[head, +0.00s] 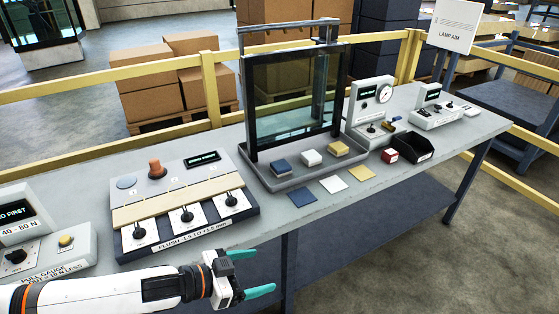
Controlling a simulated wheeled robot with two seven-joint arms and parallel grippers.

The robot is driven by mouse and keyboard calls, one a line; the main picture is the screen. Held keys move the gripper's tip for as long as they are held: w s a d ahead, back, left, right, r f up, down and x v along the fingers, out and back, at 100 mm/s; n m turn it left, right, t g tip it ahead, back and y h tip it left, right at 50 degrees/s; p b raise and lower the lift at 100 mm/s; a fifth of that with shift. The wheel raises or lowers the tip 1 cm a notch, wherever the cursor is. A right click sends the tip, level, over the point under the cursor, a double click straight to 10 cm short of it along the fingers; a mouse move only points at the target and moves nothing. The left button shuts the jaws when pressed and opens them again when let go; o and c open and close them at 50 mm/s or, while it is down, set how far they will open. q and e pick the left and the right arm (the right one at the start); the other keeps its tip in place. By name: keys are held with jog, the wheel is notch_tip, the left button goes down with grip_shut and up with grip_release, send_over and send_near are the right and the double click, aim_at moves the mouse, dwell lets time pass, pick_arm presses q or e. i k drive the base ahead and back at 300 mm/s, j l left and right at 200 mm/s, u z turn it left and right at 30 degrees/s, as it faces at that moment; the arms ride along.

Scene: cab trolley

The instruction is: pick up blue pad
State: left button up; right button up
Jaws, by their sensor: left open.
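A blue pad (281,167) lies at the left end of a grey tray (272,185) at the foot of a framed glass panel (295,93). A white pad (311,158) and a tan pad (338,149) lie to its right on the same tray. Flat blue (302,195), white (332,184) and yellow (361,173) squares mark the bench in front. My left gripper (254,272) is open and empty, near the bench's front edge, below and left of the blue pad and apart from it. My right gripper is out of view.
A switch console (185,208) stands left of the tray, and a gauge unit (372,108) stands right of it. A black bin (411,147) and a small red block (390,156) sit at the right. Yellow rails (110,87) run behind the grey bench.

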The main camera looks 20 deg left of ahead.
aim_at(281, 168)
jog(key=i+j, duration=0.35)
jog(key=i, duration=0.2)
jog(key=i+j, duration=0.35)
jog(key=i, duration=0.25)
